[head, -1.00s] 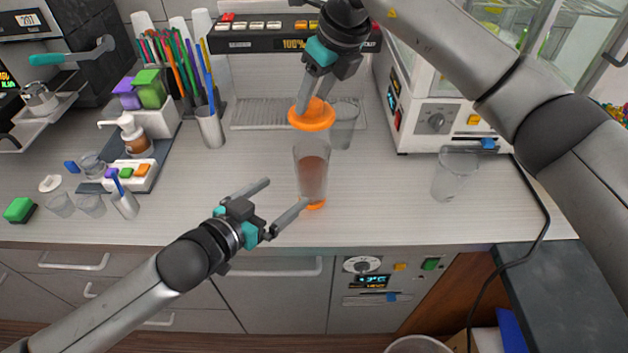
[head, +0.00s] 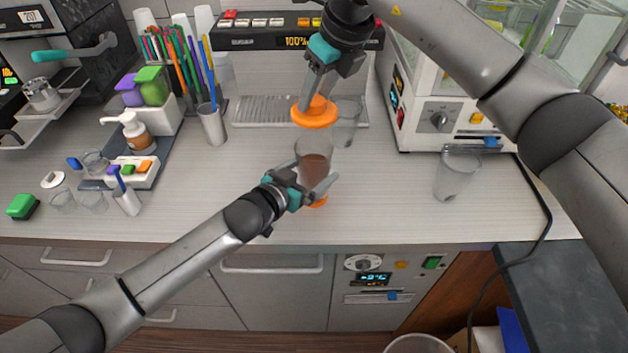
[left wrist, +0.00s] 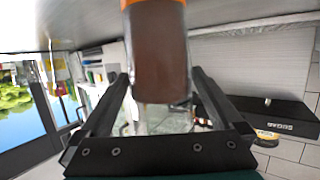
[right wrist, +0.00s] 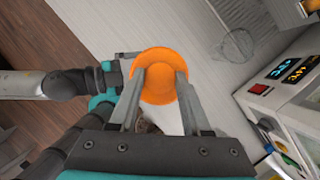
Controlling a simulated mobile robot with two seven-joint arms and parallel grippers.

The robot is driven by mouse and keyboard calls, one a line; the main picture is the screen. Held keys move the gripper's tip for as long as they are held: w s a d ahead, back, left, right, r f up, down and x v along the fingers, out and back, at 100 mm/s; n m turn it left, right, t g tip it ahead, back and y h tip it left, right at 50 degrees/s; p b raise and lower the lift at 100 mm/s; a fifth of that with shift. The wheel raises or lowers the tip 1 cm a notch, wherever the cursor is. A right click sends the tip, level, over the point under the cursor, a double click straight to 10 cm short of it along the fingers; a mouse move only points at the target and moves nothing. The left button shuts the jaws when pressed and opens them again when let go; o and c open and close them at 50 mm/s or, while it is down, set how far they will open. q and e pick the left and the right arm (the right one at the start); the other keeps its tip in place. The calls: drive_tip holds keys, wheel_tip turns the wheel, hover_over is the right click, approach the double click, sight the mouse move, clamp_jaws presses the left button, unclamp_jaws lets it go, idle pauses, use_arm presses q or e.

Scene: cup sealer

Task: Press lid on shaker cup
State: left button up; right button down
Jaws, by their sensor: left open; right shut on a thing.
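The shaker cup (head: 314,156) is clear, holds brown liquid and stands upright on the counter, with an orange base at its bottom. The orange lid (head: 314,113) is above the cup, apart from its rim in the head view. My right gripper (head: 317,98) is shut on the lid from above; the lid fills the space between its fingers in the right wrist view (right wrist: 160,75). My left gripper (head: 316,186) is open, low at the cup, with its fingers on either side of it. In the left wrist view the cup (left wrist: 160,55) shows between the open fingers.
A clear empty cup (head: 346,122) stands just behind the shaker cup, near a drip grate (head: 262,111). Another clear cup (head: 456,174) is at the right, by a white machine (head: 440,122). A straw holder (head: 211,126) stands at the left. The front counter is clear.

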use_arm(q)
drive_tip(key=shift+w+d+f, duration=0.1)
drive_tip(key=shift+w+d, duration=0.2)
drive_tip(key=shift+w, duration=0.05)
clamp_jaws()
idle(0.8)
